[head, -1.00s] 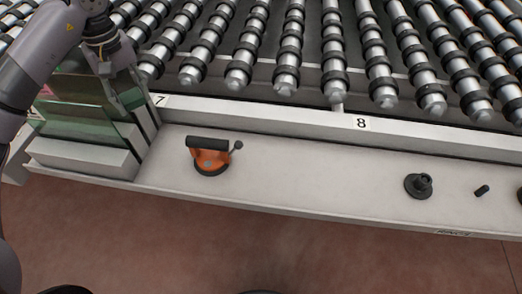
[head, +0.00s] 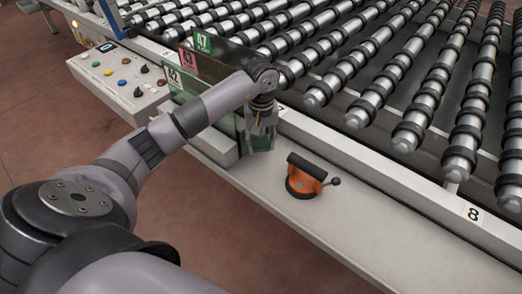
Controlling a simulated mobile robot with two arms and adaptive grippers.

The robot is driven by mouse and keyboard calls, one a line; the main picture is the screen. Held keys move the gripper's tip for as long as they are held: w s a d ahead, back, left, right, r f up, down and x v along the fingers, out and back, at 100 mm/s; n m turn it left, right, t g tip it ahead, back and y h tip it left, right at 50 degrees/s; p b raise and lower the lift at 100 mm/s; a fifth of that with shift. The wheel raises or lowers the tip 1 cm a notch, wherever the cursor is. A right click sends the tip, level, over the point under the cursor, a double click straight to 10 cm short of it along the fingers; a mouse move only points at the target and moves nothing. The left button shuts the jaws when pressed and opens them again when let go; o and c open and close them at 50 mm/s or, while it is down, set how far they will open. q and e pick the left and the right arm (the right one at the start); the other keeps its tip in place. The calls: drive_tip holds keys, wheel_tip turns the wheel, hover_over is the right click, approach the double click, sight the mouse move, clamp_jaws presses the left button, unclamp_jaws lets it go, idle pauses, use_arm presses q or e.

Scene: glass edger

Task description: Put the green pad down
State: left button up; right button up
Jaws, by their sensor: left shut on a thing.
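My left gripper (head: 262,138) reaches in from the left and points down over the ledge, beside the glass rack. It is shut on the green pad (head: 259,145), of which only a small greenish part shows between and below the fingers. The rest of the pad is hidden by the fingers, and I cannot tell whether it touches the ledge (head: 290,222). My right gripper is not in view.
An orange suction lifter (head: 304,179) with a black handle stands on the ledge just right of the gripper. Glass panes with numbered tags (head: 187,65) stand in a rack behind. A control panel (head: 120,80) is at left, the roller conveyor (head: 400,95) behind. The ledge's front part is clear.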

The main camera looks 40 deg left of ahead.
sight(261, 144)
use_arm(q)
wheel_tip(261, 144, down, 4)
drive_tip(key=shift+f+p, duration=0.25)
drive_tip(key=shift+p, duration=0.05)
drive_tip(key=o, duration=0.5)
drive_tip(key=shift+o, duration=0.2)
drive_tip(key=shift+r, duration=0.25)
wheel_tip(261, 144, up, 11)
drive_tip(key=shift+f+b, duration=0.2)
drive_tip(key=shift+b, duration=0.95)
drive_tip(key=shift+r, duration=0.5)
